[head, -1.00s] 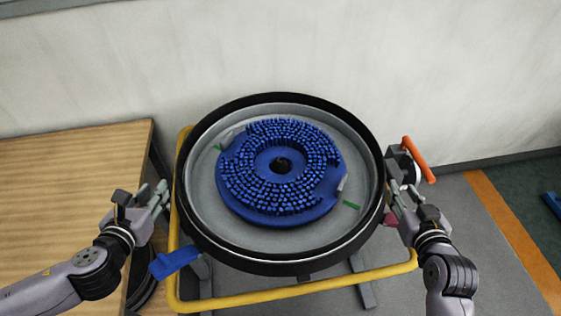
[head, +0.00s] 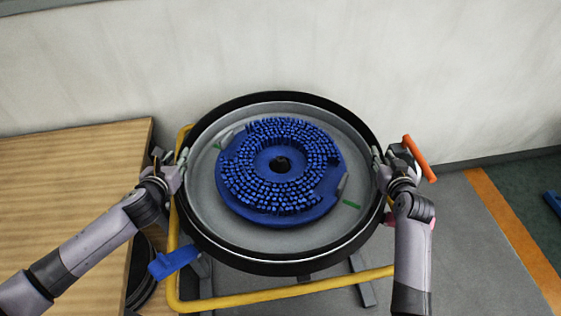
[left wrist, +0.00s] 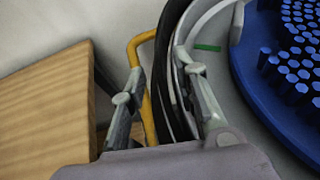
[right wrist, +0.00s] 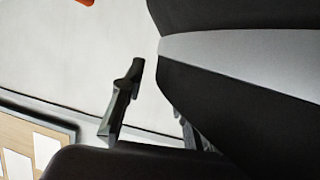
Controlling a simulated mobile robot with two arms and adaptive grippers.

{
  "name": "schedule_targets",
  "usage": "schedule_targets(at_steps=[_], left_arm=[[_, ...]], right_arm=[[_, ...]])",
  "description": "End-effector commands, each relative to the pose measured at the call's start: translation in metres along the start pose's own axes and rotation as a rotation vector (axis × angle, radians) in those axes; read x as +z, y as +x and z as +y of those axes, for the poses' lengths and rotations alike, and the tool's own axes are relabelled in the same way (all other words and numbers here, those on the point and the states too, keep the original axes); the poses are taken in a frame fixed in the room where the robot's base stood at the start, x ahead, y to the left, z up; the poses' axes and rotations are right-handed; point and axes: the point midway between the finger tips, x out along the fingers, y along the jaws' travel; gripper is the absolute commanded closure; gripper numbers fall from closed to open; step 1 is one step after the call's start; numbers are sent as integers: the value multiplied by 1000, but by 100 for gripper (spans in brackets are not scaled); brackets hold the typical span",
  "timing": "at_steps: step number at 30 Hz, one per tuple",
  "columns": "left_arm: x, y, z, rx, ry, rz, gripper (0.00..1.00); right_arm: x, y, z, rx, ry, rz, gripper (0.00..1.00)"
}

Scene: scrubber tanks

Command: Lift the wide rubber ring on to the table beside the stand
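The wide rubber ring (head: 278,267) is a black band around the rim of the round grey tank (head: 205,190). The tank sits in the stand with a yellow tube frame (head: 235,301). The wooden table (head: 60,190) is at the left of the stand. My left gripper (head: 172,165) is at the ring's left side; in the left wrist view its fingers (left wrist: 158,88) are apart, with the ring (left wrist: 172,60) between them. My right gripper (head: 387,167) is at the ring's right side. In the right wrist view one finger stands clear outside the ring (right wrist: 225,105); the other is mostly hidden.
A blue disc brush (head: 281,168) lies inside the tank, with a small green piece (head: 352,204) near it. An orange handle (head: 419,158) stands up just right of my right gripper. A blue pedal (head: 173,261) sticks out at the front left. The visible tabletop is bare.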

Motion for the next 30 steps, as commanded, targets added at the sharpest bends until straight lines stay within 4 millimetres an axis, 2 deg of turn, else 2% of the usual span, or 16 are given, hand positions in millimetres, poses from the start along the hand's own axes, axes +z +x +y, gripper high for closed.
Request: schedule_targets(at_steps=[4,13,25,30], left_arm=[[0,7,-1,-1,1,-1,72],[0,8,0,-1,1,0,73],[0,8,0,-1,1,0,100],[0,8,0,-1,1,0,100]], right_arm=[[0,7,0,1,0,1,72],[0,8,0,1,0,1,73],[0,8,0,1,0,0,100],[0,8,0,1,0,0,100]])
